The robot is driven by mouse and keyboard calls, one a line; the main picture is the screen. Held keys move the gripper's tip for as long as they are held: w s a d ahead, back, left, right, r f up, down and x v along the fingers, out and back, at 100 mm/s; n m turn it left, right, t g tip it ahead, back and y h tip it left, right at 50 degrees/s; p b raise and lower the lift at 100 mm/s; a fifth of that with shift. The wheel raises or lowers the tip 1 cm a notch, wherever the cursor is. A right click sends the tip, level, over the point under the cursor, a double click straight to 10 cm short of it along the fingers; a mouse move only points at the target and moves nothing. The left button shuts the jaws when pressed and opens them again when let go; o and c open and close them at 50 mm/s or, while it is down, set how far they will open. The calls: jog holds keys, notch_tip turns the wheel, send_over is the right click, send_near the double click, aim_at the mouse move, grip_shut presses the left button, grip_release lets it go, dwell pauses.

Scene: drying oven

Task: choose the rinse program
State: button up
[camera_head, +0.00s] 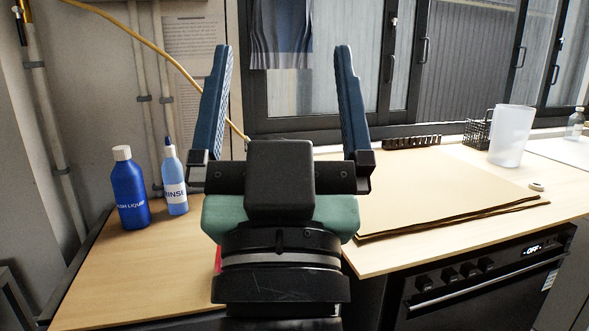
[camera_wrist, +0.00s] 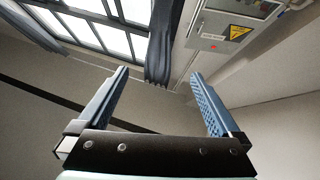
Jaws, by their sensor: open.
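My gripper (camera_head: 282,52) points up in front of the bench, its two blue fingers wide apart with nothing between them. It also shows open and empty in the wrist view (camera_wrist: 160,73), aimed towards the upper wall and windows. A black oven (camera_head: 478,292) sits under the bench top at the lower right, with a row of several dark knobs (camera_head: 450,275) and a lit display (camera_head: 534,248) reading "OFF". My gripper is well left of this panel and above it, not touching it. The knob markings are too small to read. No rinse label shows on the panel.
A blue wash-liquid bottle (camera_head: 133,195) and a lighter blue rinse bottle (camera_head: 174,185) stand on the left bench. Brown sheets (camera_head: 430,192), a clear beaker (camera_head: 511,135) and a black wire basket (camera_head: 477,134) are at right. A grey wall box (camera_wrist: 235,28) shows in the wrist view.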

jog(key=s+r+p, duration=0.2)
jog(key=r+p, duration=0.8)
jog(key=r, duration=0.2)
jog(key=s+r+t+p, duration=0.1)
jog(key=s+r+p, duration=0.1)
jog(key=r+p, duration=0.8)
notch_tip(320, 180, up, 3)
jog(key=shift+s+d+p, duration=0.25)
jog(key=shift+d+p, duration=0.1)
jog(key=shift+d, duration=0.05)
jog(key=shift+c, duration=0.3)
grip_shut()
